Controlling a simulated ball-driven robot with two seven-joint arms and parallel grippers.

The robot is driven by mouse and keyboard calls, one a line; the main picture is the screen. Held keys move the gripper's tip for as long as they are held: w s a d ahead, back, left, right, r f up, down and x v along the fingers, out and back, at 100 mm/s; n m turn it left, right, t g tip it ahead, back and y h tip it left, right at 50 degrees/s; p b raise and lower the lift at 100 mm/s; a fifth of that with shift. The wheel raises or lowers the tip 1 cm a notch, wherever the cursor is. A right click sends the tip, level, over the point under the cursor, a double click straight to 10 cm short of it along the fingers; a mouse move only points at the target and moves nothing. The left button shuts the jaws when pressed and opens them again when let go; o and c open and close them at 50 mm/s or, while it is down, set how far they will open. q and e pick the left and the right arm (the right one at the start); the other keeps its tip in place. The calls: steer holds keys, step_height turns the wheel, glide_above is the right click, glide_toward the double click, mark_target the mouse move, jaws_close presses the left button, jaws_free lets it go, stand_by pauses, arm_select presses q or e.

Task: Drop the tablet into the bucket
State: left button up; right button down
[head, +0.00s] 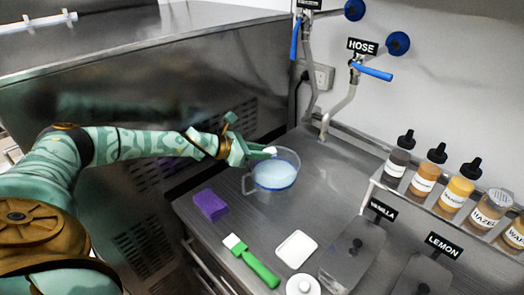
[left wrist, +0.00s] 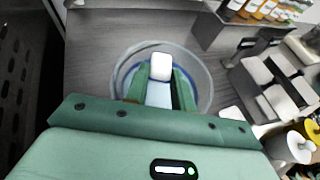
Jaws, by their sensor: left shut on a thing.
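The tablet is a small white block (head: 269,150) held between the fingers of my left gripper (head: 250,150). In the left wrist view the white tablet (left wrist: 160,66) shows at the fingertips. The bucket (head: 285,187) is a clear round vessel with a handle on its left and pale blue liquid inside. It stands upright on the grey counter. My left gripper is at the bucket's upper rim, and the tablet appears above the opening. In the left wrist view the bucket's rim (left wrist: 204,78) surrounds the tablet and fingers. My right gripper is not in view.
A purple sponge (head: 210,205) lies left of the bucket, and a green-handled brush (head: 252,261) lies in front. A white rectangular piece (head: 297,249) lies nearby. Syrup bottles (head: 424,180) stand on a rack at right. Hose taps (head: 352,85) rise behind.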

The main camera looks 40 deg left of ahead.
arm_select(q)
steer(key=shift+f+b, duration=0.3)
steer(key=shift+f, duration=0.35)
steer(key=o, duration=1)
steer(key=shift+o, duration=0.2)
steer(key=shift+s, duration=0.1)
steer(key=b+v, duration=0.3)
steer(key=v, duration=1.3)
steer(key=shift+r, duration=0.1)
